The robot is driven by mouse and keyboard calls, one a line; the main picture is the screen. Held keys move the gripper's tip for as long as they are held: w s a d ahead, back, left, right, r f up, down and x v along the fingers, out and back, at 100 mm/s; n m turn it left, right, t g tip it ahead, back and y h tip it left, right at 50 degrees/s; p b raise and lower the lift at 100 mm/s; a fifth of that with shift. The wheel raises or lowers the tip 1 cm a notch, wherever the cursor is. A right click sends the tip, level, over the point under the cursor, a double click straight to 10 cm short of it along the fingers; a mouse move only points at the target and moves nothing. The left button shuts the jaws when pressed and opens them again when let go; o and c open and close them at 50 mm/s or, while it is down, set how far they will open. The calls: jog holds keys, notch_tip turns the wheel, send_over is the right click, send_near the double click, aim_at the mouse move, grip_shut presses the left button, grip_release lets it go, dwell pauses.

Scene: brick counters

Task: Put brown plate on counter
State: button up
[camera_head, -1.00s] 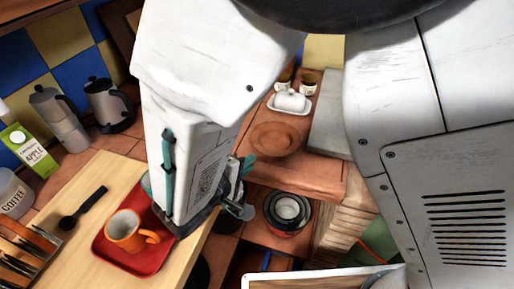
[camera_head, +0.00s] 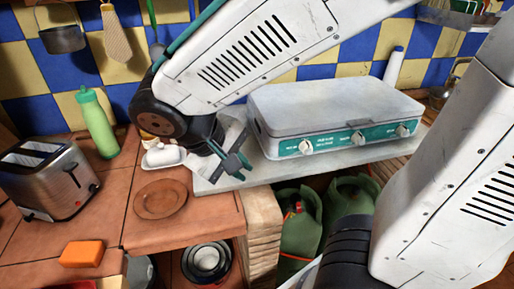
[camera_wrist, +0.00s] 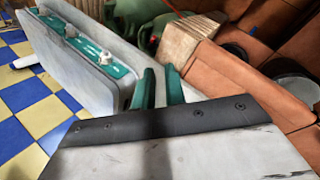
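The brown plate (camera_head: 160,199) is round and lies flat on the terracotta tiled counter (camera_head: 190,222), in front of the white butter dish. My gripper (camera_head: 237,164) is to the right of the plate and apart from it, near the front edge of the pale slab. In the wrist view its two teal fingers (camera_wrist: 160,85) stand a little apart with nothing visible between them. The plate does not show in the wrist view.
A white stove (camera_head: 335,112) with teal knob panel stands on the slab, close to my gripper. A toaster (camera_head: 48,178), a green bottle (camera_head: 98,122), an orange sponge (camera_head: 82,254) and the butter dish (camera_head: 163,156) are at the left. Pots (camera_head: 207,262) sit lower, in front.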

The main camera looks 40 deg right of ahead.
jog(key=s+d+r+m+y, duration=0.1)
jog(key=s+d+r+y, duration=0.1)
jog(key=s+y, duration=0.1)
jog(key=s+d+r+m+t+y, duration=0.1)
jog(key=s+d+r+y, duration=0.1)
jog(key=s, duration=0.3)
jog(key=shift+s+d+r+m+y, duration=0.2)
jog(key=shift+d+r+m+y, duration=0.15)
jog(key=shift+y, duration=0.25)
